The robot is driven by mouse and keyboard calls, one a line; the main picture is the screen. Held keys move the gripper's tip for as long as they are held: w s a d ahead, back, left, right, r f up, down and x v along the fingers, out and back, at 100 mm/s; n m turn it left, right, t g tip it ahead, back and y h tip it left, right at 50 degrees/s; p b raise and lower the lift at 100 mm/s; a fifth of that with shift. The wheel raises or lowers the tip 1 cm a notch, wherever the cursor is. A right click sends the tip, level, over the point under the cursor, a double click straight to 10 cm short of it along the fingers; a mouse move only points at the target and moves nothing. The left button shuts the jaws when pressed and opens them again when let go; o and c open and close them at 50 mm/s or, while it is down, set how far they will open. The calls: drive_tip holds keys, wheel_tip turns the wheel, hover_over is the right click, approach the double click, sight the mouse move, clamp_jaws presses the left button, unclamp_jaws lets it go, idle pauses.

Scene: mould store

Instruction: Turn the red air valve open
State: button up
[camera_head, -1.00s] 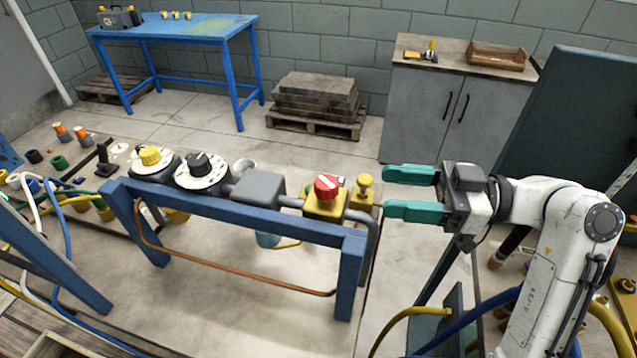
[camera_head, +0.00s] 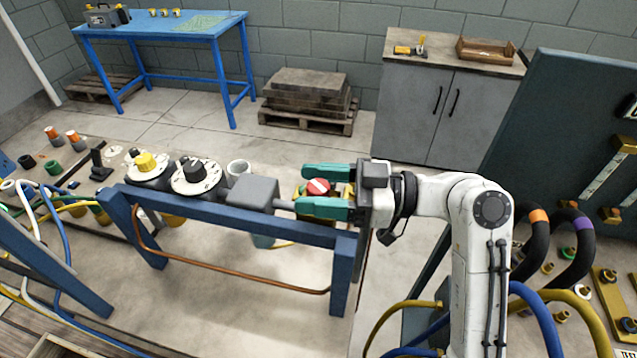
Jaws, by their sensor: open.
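The red air valve (camera_head: 318,187) is a round red knob with a white stripe across its top. It stands on a yellow body at the right end of the blue frame (camera_head: 240,212). My gripper (camera_head: 303,190) is open, with one teal finger behind the red knob and the other in front of it. The knob shows between the fingers, and I cannot tell whether they touch it. The fingers hide most of the yellow body.
Left along the frame are a grey box (camera_head: 252,193), a black dial knob (camera_head: 194,170) and a yellow dial knob (camera_head: 145,162). A dark panel with hoses (camera_head: 577,150) stands at right. Open floor lies behind the frame.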

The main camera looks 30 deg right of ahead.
drive_tip(key=c, duration=0.9)
drive_tip(key=shift+c, duration=0.2)
drive_tip(key=shift+d+f+n+g+y+b, duration=0.1)
drive_tip(key=shift+n+g+y+b, duration=0.2)
drive_tip(key=shift+g+b, duration=0.1)
drive_tip(key=n+g+y+b, duration=0.1)
drive_tip(key=n+g+b, duration=0.1)
drive_tip(key=g, duration=0.1)
drive_tip(key=shift+w+n+g+y, duration=0.1)
drive_tip(key=shift+n+g+y, duration=0.2)
drive_tip(key=shift+y, duration=0.1)
drive_tip(key=shift+n+g+y+b, duration=0.3)
drive_tip(key=shift+n+g+b, duration=0.35)
drive_tip(key=shift+n+g, duration=0.6)
drive_tip(key=shift+n+g+y+b, duration=0.3)
drive_tip(key=shift+n+g+b, duration=0.4)
drive_tip(key=shift+g, duration=1.05)
drive_tip(key=shift+n+g, duration=0.25)
drive_tip(key=shift+g, duration=0.15)
drive_tip(key=o, duration=0.9)
